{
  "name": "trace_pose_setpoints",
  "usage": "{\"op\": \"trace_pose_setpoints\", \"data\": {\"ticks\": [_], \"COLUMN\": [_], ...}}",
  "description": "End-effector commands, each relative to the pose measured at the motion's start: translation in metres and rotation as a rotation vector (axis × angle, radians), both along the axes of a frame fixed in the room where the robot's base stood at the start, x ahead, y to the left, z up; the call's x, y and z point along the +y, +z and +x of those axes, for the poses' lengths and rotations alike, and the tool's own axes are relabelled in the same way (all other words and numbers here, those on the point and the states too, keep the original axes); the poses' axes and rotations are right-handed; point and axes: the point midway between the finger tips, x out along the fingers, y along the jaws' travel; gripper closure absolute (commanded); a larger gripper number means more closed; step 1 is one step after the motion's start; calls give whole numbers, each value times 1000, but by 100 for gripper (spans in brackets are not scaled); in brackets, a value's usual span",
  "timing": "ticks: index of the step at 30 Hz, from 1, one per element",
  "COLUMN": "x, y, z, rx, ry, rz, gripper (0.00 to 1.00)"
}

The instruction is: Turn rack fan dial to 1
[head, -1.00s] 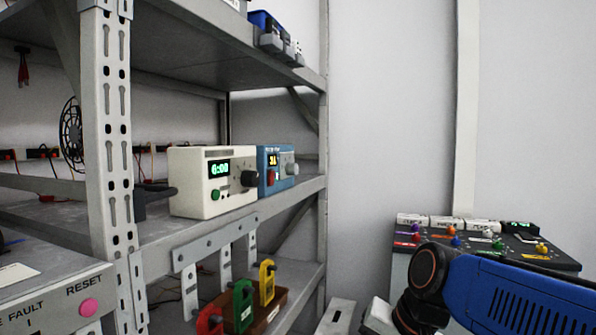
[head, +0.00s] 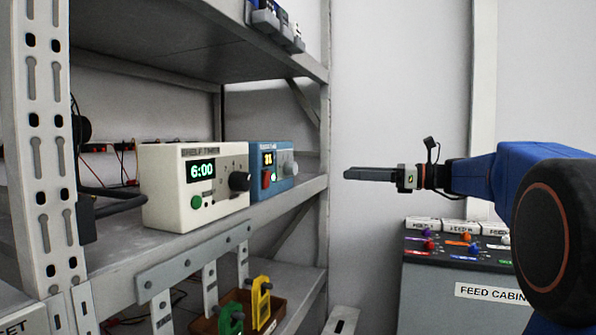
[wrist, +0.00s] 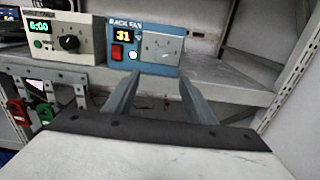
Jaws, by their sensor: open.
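The blue rack fan box (head: 257,185) stands on the middle shelf, right of the cream shelf timer; it also shows in the wrist view (wrist: 118,66). Its display reads 31 in the wrist view, with a red switch below it. Its pale grey dial (head: 290,166) is on the right of the front face; the dial's pointer setting is too small to tell. My gripper (head: 347,173) is right of the box, apart from it, at about dial height. In the wrist view its two fingers (wrist: 159,80) are spread and empty, below the box and pointing towards it.
The cream shelf timer (head: 165,205), reading 6:00, has a black knob facing the same way. A rack upright (head: 325,130) stands near the fan box's right. Below hang green and yellow padlocks. A feed cabinet (head: 450,270) stands below my arm.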

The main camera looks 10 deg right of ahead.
Motion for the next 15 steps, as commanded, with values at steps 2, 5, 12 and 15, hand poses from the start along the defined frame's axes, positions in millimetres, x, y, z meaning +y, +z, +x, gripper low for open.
{"op": "trace_pose_setpoints", "data": {"ticks": [2,5,12,15], "x": [0,7,35,47], "y": [2,2,2,2], "z": [2,6,26,35], "rx": [1,1,1,1], "ry": [0,2,3,3], "rz": [11,11,9,8], "gripper": [50,50,50,50]}}
